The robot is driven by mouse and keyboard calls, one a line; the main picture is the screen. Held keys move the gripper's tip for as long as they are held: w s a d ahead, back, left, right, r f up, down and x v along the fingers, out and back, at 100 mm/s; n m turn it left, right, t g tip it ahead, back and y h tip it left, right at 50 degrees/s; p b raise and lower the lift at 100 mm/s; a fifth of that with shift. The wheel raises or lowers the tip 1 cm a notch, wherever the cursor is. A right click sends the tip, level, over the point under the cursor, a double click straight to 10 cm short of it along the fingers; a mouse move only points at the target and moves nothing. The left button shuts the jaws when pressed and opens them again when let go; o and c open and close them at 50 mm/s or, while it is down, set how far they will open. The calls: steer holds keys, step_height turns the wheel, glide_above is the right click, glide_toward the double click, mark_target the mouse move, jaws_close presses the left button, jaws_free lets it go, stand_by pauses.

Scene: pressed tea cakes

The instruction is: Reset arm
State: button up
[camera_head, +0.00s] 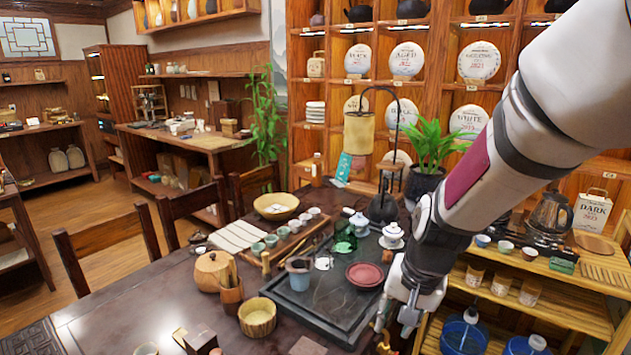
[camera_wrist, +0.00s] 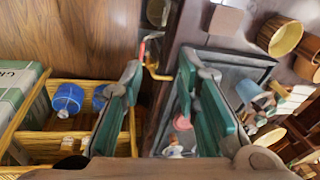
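My arm comes in from the upper right of the head view and reaches down over the right edge of the dark tea table (camera_head: 130,290). My gripper (camera_head: 395,325) hangs at the table's front right, beside the black tea tray (camera_head: 315,305). In the wrist view my gripper (camera_wrist: 159,68) has its two green-padded fingers spread apart, with nothing held between them. A small red and yellow fitting (camera_wrist: 150,58) shows near the fingertips; I cannot tell whether it touches them.
On the tray are a red dish (camera_head: 365,275) and a blue-grey cup (camera_head: 299,273). A wooden bowl (camera_head: 257,317) stands to its left. A potted plant (camera_head: 430,147) stands behind my arm.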

steer(key=s+d+r+n+t+p, duration=0.1)
steer(key=s+d+r+n, duration=0.1)
steer(key=s+r, duration=0.6)
steer(key=s+d+r+n+t+h+p, duration=0.1)
steer(key=s+d+r+n, duration=0.1)
steer(key=s+r, duration=0.6)
steer(key=s+n, duration=0.1)
steer(key=s, duration=0.5)
steer(key=shift+d+r, duration=0.2)
steer(key=shift+d, duration=0.1)
